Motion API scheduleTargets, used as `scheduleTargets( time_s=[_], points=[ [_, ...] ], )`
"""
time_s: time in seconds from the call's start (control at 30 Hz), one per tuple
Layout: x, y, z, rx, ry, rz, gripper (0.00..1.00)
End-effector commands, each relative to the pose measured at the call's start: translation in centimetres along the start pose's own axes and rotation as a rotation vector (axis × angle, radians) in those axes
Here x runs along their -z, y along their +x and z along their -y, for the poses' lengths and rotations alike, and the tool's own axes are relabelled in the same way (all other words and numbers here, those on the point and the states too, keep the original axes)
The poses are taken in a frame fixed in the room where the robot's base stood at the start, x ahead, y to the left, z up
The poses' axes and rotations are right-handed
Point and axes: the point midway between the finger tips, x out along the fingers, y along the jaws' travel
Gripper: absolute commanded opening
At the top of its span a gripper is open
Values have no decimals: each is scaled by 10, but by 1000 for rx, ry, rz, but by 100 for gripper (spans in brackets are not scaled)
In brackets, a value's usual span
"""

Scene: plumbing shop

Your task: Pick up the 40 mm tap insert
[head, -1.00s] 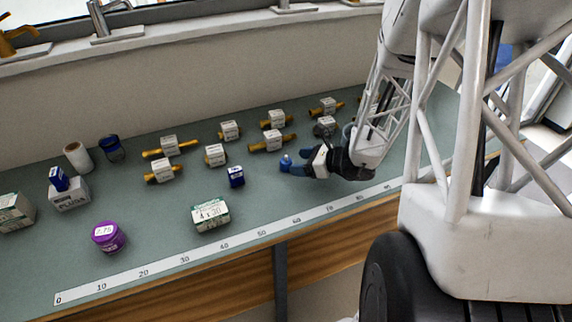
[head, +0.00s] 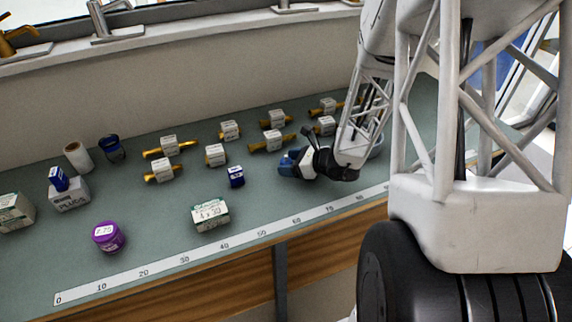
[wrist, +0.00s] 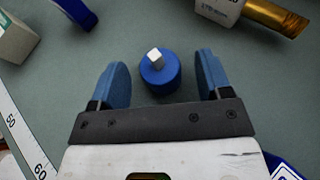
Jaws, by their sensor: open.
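A short round blue piece with a pale square stub (wrist: 160,77) stands on the bench in the wrist view. It looks like a tap insert, but no size marking shows on it. My gripper (wrist: 162,62) is open, with one blue finger on each side of the piece and a visible gap to both. In the head view my gripper (head: 292,164) is low over the bench. There I cannot separate the piece from the blue fingers.
Brass parts with white labels (head: 272,142) lie in rows behind and left of my gripper. A small dark blue item (head: 236,177) and a green-and-white box (head: 210,215) stand to the left. A ruler strip (head: 180,262) runs along the front edge. A purple tub (head: 108,236) is farther left.

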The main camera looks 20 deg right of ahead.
Motion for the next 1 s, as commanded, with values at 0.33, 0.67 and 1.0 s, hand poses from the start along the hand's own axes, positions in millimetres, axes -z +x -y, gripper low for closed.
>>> scheduleTargets(
  time_s=[0.33, 0.67, 1.0],
  points=[
    [0, 13, 0, 1, 0, 0, 72],
    [0, 12, 0, 1, 0, 0, 72],
    [0, 12, 0, 1, 0, 0, 39]
  ],
)
